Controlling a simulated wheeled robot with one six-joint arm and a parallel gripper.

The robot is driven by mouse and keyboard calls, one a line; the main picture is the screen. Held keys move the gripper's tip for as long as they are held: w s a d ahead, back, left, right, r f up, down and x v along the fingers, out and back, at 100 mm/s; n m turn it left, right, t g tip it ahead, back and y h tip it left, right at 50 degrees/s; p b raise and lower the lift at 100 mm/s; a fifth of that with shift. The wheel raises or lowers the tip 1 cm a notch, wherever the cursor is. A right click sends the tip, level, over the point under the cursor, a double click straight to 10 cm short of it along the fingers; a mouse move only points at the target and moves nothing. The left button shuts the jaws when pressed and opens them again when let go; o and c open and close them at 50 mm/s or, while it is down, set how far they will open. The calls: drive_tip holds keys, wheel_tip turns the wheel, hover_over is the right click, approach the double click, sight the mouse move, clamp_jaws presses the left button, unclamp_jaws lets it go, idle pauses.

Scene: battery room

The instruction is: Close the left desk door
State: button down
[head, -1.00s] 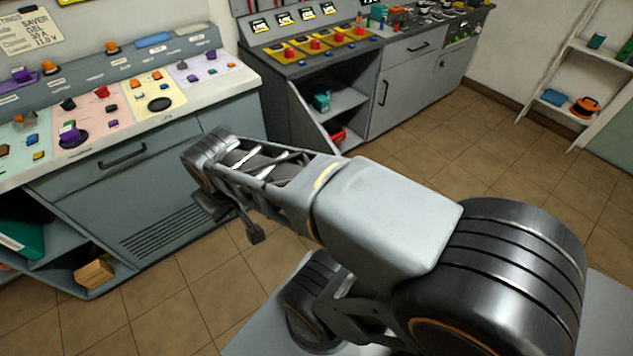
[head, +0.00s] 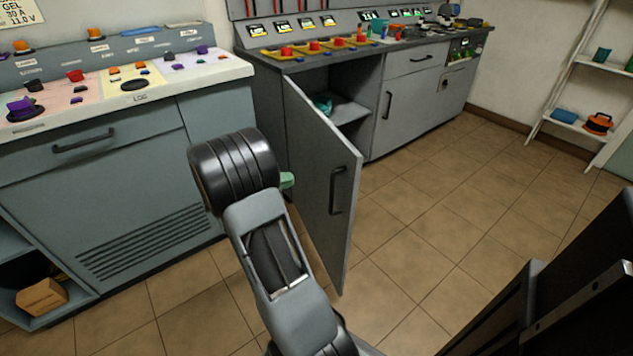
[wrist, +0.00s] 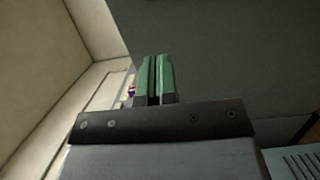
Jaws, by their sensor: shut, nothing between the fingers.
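The left desk door (head: 318,165) is a grey panel with a dark vertical handle (head: 337,190). It stands open in the head view, swung out from the left side of the dark desk's open compartment (head: 345,85). My gripper (head: 287,180) is left of the door, beside its handle-side face and nearer the hinge edge than the handle. Only part of its green fingers shows there; my wrist hides the rest. In the wrist view the green fingers (wrist: 154,78) are together and empty, before a plain grey surface. I cannot tell whether they touch the door.
A teal item (head: 322,104) sits inside the compartment. A lighter console (head: 95,165) with buttons stands close on the left, its open lower shelf holding a cardboard box (head: 42,297). Open tiled floor (head: 430,220) lies right of the door. White shelves (head: 580,95) stand at the far right.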

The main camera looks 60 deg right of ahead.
sight(340, 166)
drive_tip(key=b+x, duration=0.2)
drive_tip(key=x, duration=1.1)
drive_tip(key=shift+s+d, duration=0.1)
drive_tip(key=shift+d, duration=0.3)
